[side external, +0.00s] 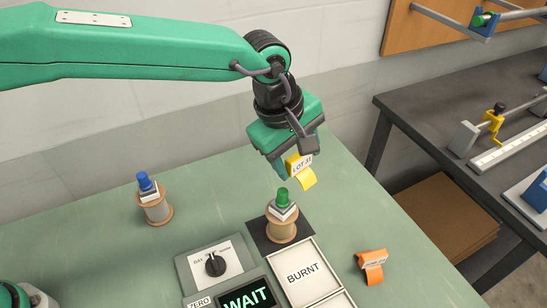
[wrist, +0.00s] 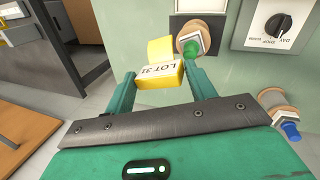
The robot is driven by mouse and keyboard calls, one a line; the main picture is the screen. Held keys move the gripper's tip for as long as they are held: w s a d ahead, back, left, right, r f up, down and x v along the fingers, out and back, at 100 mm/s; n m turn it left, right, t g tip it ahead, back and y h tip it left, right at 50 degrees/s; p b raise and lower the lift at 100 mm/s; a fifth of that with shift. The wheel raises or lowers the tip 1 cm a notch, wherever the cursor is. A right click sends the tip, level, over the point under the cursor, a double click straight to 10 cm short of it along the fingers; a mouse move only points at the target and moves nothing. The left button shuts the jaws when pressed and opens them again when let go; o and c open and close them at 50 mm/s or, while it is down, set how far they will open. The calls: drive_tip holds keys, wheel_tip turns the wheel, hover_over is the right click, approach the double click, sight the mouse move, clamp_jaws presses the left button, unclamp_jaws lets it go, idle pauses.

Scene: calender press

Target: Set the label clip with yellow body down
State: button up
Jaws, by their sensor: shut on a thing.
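The yellow label clip (side external: 300,169), marked "LOT 31", is in my gripper (side external: 288,168), held above the green table. In the wrist view the clip (wrist: 160,72) sits between the two green fingers of my gripper (wrist: 163,80), its yellow tab pointing away from the palm. In the side view it hangs just above and slightly right of a spool with a green knob (side external: 282,222), apart from it as far as I can see. That green-topped spool also shows just beyond the clip in the wrist view (wrist: 194,36).
A blue-topped spool (side external: 153,203) stands at the left. An orange label clip (side external: 372,266) lies on the table at the right. A "BURNT" tray (side external: 304,273), a dial panel (side external: 215,264) and a "WAIT" display (side external: 246,298) are in front.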

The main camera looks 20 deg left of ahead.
drive_tip(key=s+a+n, duration=0.2)
drive_tip(key=a, duration=1.2)
drive_tip(key=shift+s+a+x, duration=0.1)
drive_tip(key=shift+s+x, duration=0.05)
drive_tip(key=shift+x, duration=1.25)
drive_tip(key=shift+s+a+x, duration=0.15)
drive_tip(key=shift+x, duration=1.3)
drive_tip(key=shift+f, duration=0.15)
drive_tip(key=shift+n+t+y, duration=0.3)
drive_tip(key=shift+t+y, duration=0.1)
drive_tip(key=shift+y, duration=0.1)
drive_tip(key=w+a+f, duration=0.2)
drive_tip(key=w, duration=0.1)
drive_tip(key=w+a+f, duration=0.2)
drive_tip(key=w, duration=0.1)
drive_tip(key=w+a+f, duration=0.3)
drive_tip(key=shift+w, duration=0.2)
drive_tip(key=shift+f, duration=1.95)
drive_tip(key=shift+f, duration=0.1)
